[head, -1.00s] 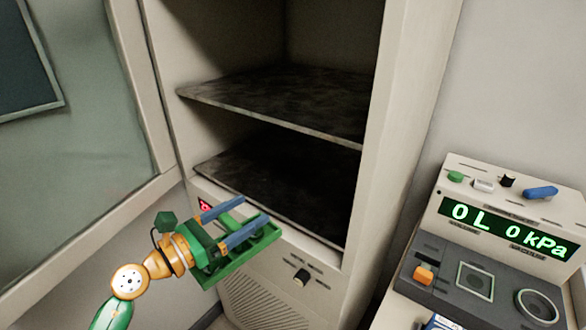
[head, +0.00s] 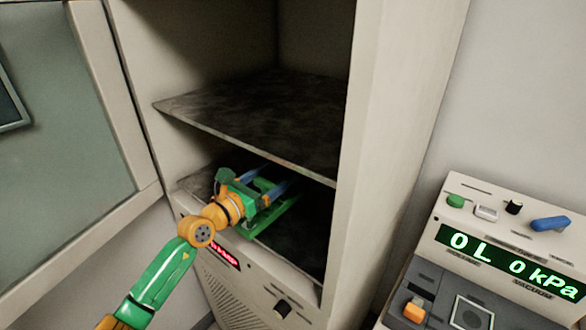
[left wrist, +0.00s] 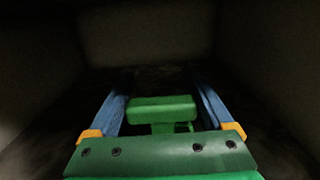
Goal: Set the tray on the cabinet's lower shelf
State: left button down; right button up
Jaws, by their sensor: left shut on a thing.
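The green tray (head: 272,214) is held by my left gripper (head: 274,182), whose blue fingers are closed on it. Tray and gripper are inside the open cabinet (head: 375,140), over the front part of the dark lower shelf (head: 302,243) and below the upper shelf (head: 255,112). I cannot tell whether the tray touches the lower shelf. In the left wrist view, part of the green tray (left wrist: 160,107) shows between the two blue fingers, with the dark cabinet interior beyond. My right gripper is not in view.
The upper shelf's front edge lies close above my left gripper. The open cabinet door (head: 75,130) stands at the left. A panel with a green display (head: 510,262) and several knobs stands at the lower right. The lower shelf looks clear around the tray.

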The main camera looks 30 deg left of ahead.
pick_arm(q)
jog(key=w+f+b, duration=0.1)
jog(key=w, duration=0.1)
jog(key=w+f+b, duration=0.1)
jog(key=w, duration=0.1)
jog(key=w+f+b, duration=0.1)
jog(key=w, duration=0.2)
jog(key=shift+d+f, duration=0.25)
jog(key=shift+f, duration=0.15)
jog(key=shift+r, duration=0.1)
grip_release()
jog(key=shift+s, duration=0.1)
jog(key=shift+s, duration=0.1)
